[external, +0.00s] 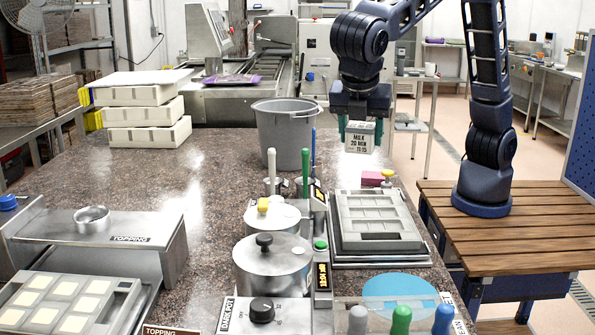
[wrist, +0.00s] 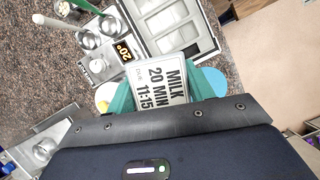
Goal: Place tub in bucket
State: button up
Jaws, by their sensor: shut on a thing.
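The tub (external: 360,137) is a small white container with a label reading "MILK 20 MIN 11:15". My gripper (external: 361,128) is shut on it, with a green finger on each side, and holds it up above the counter. The tub also shows in the wrist view (wrist: 160,84) between the green fingers (wrist: 158,90). The grey bucket (external: 285,135) stands upright on the counter, to the left of the tub in the external view. Its rim is open at the top and its inside bottom is hidden. I cannot make out the bucket in the wrist view.
A grey mould tray (external: 376,220) lies on the counter in front of the tub. Upright green (external: 306,172) and white handles stand before the bucket. Stacked white trays (external: 140,115) stand to the left. The speckled counter (external: 215,165) is clear left of the bucket.

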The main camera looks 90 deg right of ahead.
jog(key=w+d+m+g+y, duration=0.1)
jog(key=w+d+m, duration=0.1)
jog(key=w+d, duration=0.5)
jog(key=w+d+m+g, duration=0.1)
jog(key=w+d+m, duration=0.2)
jog(key=d, duration=0.8)
jog(key=w+d+m+y, duration=0.1)
jog(key=w+d+m, duration=0.1)
jog(key=w+d, duration=0.5)
jog(key=s+d+m+g+y, duration=0.2)
jog(key=d+m, duration=0.6)
jog(key=d, duration=2.6)
jog(key=shift+t, duration=0.4)
jog(key=f, duration=2)
jog(key=shift+s+d, duration=0.1)
jog(key=shift+s, duration=0.25)
jog(key=shift+f, duration=2.5)
jog(key=shift+f, duration=0.15)
jog(key=o, duration=1.1)
